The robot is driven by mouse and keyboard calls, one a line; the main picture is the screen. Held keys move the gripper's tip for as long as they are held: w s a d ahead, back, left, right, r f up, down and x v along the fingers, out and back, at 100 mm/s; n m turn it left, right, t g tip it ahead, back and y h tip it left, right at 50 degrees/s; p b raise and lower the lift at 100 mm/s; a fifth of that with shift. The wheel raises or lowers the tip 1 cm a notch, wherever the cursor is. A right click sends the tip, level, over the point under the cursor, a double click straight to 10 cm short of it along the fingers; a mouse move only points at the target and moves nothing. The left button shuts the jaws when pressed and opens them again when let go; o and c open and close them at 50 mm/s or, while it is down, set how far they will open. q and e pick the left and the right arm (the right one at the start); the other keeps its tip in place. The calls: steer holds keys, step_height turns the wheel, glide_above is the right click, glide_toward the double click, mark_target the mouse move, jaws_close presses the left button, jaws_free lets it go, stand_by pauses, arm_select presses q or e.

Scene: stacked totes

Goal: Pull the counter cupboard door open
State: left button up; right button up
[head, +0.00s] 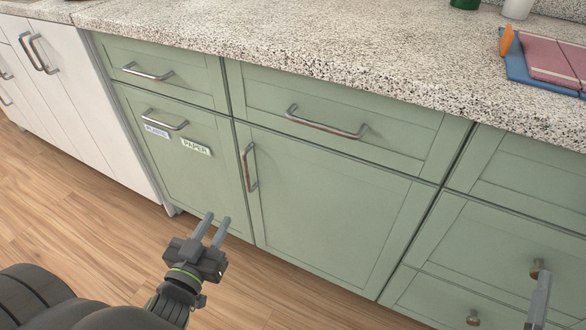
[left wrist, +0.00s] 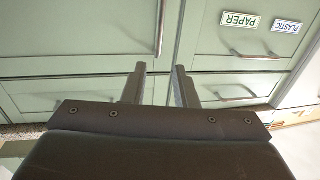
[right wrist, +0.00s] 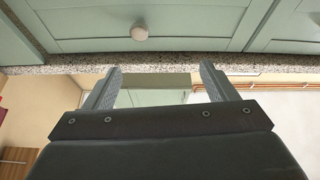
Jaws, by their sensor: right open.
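The counter cupboard door (head: 335,205) is a green panel under the counter, shut, with a vertical metal bar handle (head: 251,167) near its left edge. My left gripper (head: 218,219) is in front of the cupboards, below and left of that handle in the head view. Its fingers are parted with nothing between them. In the left wrist view the handle (left wrist: 160,28) stands beyond the fingertips, roughly in line with the gap, apparently not gripped. My right gripper (right wrist: 158,78) is open and empty; only part of it shows at the head view's lower right edge.
A drawer (head: 340,118) with a bar handle is above the door. A bin front labelled PAPER (head: 195,147) is to its left. Drawers with round knobs (head: 537,268) are at the right, near my right gripper.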

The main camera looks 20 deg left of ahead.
arm_select(q)
steer(key=w, duration=0.1)
glide_toward(245, 171)
steer(key=w, duration=0.6)
steer(key=w+a, duration=0.1)
steer(key=w, duration=0.2)
steer(key=shift+b, duration=0.4)
steer(key=shift+w+a, duration=0.1)
steer(key=shift+w, duration=0.65)
arm_select(e)
steer(key=shift+s+a+r+n+t+y, duration=0.25)
steer(key=shift+s+r+n+t, duration=0.15)
steer(key=shift+r+t, duration=0.35)
steer(key=shift+s+a+r+n+t+y, duration=0.25)
steer(key=shift+s+r+t, duration=0.3)
steer(key=shift+r, duration=0.4)
steer(key=shift+s+a+r+n+t+y, duration=0.2)
steer(key=shift+s+r+n+t+y, duration=0.2)
steer(key=shift+r+t, duration=0.35)
arm_select(q)
steer(key=shift+c, duration=0.5)
arm_select(e)
steer(key=shift+r, duration=0.1)
arm_select(q)
jaws_close()
